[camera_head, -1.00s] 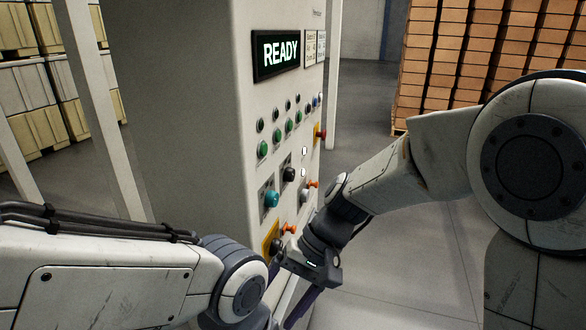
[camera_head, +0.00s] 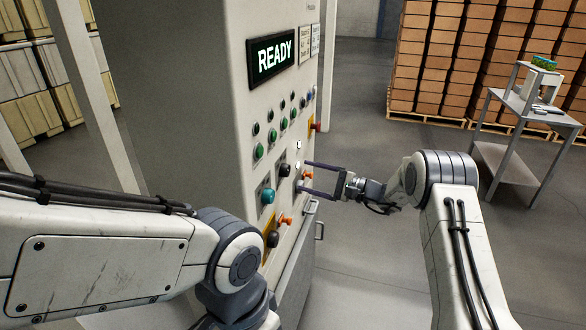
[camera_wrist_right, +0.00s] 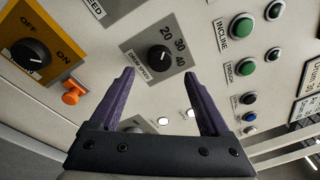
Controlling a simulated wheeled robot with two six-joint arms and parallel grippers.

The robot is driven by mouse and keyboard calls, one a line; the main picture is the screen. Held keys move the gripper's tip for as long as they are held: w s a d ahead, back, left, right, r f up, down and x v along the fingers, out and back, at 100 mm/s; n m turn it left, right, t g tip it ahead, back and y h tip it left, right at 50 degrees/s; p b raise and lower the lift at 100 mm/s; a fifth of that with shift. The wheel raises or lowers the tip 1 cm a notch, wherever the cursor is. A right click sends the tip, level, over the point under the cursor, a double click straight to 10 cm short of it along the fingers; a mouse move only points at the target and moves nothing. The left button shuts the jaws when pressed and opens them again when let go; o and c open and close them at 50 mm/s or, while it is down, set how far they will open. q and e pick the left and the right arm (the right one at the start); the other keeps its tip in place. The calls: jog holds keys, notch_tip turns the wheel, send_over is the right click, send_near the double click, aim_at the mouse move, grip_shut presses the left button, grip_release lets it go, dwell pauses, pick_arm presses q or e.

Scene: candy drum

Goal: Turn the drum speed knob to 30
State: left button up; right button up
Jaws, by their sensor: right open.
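The drum speed knob (camera_wrist_right: 160,57) is black on a grey plate marked 20, 30 and 40 in the right wrist view. Its pale mark is on the side of the numbers; I cannot tell exactly which one it meets. In the head view a black knob (camera_head: 284,170) on a grey plate appears to be this knob. My right gripper (camera_head: 303,176) is open and empty, its fingers pointing at the panel. In the right wrist view the open fingers (camera_wrist_right: 164,88) lie below the knob, one to each side, not around it. My left gripper is out of sight.
The panel holds a teal knob (camera_head: 267,196), green buttons (camera_head: 259,151), a yellow-plated OFF/ON knob (camera_wrist_right: 30,55) and an orange part (camera_wrist_right: 72,97) beside it. The display (camera_head: 272,57) reads READY. A side table (camera_head: 528,110) stands at the right. Open floor lies between.

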aim_at(289, 171)
jog(key=p+x, duration=0.1)
jog(key=x, duration=0.3)
jog(key=shift+a+r, duration=0.1)
jog(key=shift+a, duration=0.1)
jog(key=shift+w+a+p, duration=0.35)
jog(key=shift+a+p, duration=0.05)
jog(key=shift+a, duration=0.15)
grip_shut()
